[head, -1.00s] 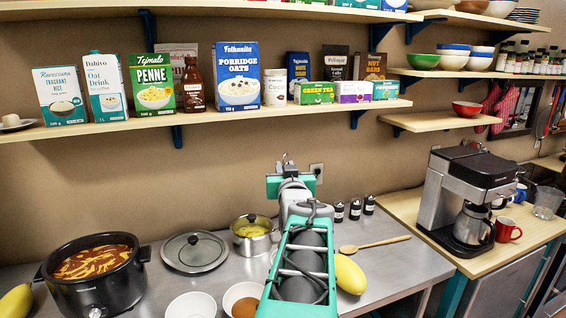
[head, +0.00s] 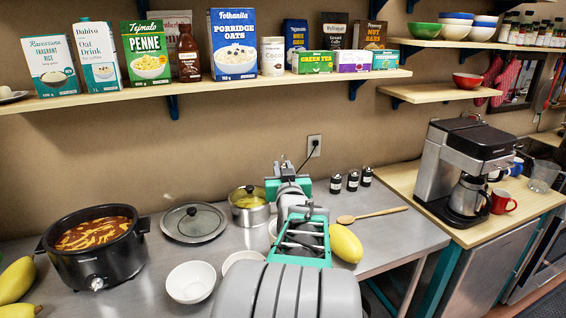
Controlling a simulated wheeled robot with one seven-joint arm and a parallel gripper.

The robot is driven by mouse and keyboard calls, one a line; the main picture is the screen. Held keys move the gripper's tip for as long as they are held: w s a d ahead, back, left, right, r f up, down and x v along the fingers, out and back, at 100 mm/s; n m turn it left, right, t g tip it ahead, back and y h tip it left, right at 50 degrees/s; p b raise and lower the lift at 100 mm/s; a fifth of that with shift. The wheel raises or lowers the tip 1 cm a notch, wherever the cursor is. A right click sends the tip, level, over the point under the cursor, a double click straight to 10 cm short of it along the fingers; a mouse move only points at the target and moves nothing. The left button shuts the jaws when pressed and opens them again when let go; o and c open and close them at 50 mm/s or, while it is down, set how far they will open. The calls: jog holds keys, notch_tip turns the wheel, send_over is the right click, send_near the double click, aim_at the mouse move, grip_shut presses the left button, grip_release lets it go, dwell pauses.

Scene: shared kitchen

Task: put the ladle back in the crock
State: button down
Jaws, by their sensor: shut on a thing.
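My gripper (head: 284,170) is over the back of the steel counter, at the far end of my arm, seen from behind. Its green hand shows, and beyond it a small metal-coloured sliver. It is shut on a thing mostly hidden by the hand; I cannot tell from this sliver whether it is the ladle. No ladle shows clearly anywhere else. A black slow cooker (head: 97,268) with orange-brown food stands at the left of the counter, apart from my gripper. No separate utensil crock can be made out; my arm hides part of the counter.
A glass lid (head: 193,223) and a steel pot (head: 250,215) are left of my arm. A white bowl (head: 190,284) and a partly hidden one are nearer. A wooden spoon (head: 375,214) and yellow fruit (head: 345,244) lie right. A loaded shelf (head: 230,92) overhangs the counter.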

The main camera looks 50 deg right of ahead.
jog(key=shift+f+b, duration=0.85)
jog(key=shift+f, duration=1.7)
grip_release()
jog(key=b+v, duration=0.3)
jog(key=v, duration=0.8)
dwell(0.5)
